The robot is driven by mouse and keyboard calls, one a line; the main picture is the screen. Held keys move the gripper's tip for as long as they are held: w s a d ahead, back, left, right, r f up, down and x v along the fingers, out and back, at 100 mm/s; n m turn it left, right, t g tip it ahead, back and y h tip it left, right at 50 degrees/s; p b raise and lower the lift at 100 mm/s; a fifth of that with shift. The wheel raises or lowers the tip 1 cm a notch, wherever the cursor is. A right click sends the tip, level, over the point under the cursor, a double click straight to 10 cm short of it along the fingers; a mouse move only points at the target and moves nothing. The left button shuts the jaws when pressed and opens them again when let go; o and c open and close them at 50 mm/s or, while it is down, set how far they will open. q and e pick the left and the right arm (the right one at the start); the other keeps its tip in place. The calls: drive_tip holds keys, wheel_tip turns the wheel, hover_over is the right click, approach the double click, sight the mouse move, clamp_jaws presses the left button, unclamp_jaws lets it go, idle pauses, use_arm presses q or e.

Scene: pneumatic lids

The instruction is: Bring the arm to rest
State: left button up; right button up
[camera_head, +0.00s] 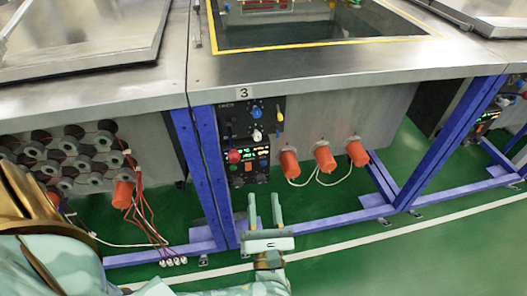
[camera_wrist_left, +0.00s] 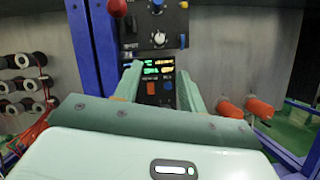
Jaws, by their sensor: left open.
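My left gripper (camera_head: 264,212) is open and empty in the head view, its two pale green fingers pointing up toward the machine's front. It hangs in front of and a little below a black control panel (camera_head: 233,130). The panel carries a red button (camera_head: 235,156), a blue knob (camera_head: 257,112), a white knob (camera_head: 257,135) and lit green displays. In the left wrist view, the gripper (camera_wrist_left: 160,85) frames the lit displays and an orange-red switch (camera_wrist_left: 152,88) between its fingers. I see no contact with the panel. My right gripper is in neither view.
A steel tank with a yellow-edged opening (camera_head: 330,46) stands above the panel, marked 3. Orange cylinders (camera_head: 324,157) with white hoses are at right, and spools with red wires (camera_head: 70,146) at left. Green floor (camera_head: 330,205) is open in front.

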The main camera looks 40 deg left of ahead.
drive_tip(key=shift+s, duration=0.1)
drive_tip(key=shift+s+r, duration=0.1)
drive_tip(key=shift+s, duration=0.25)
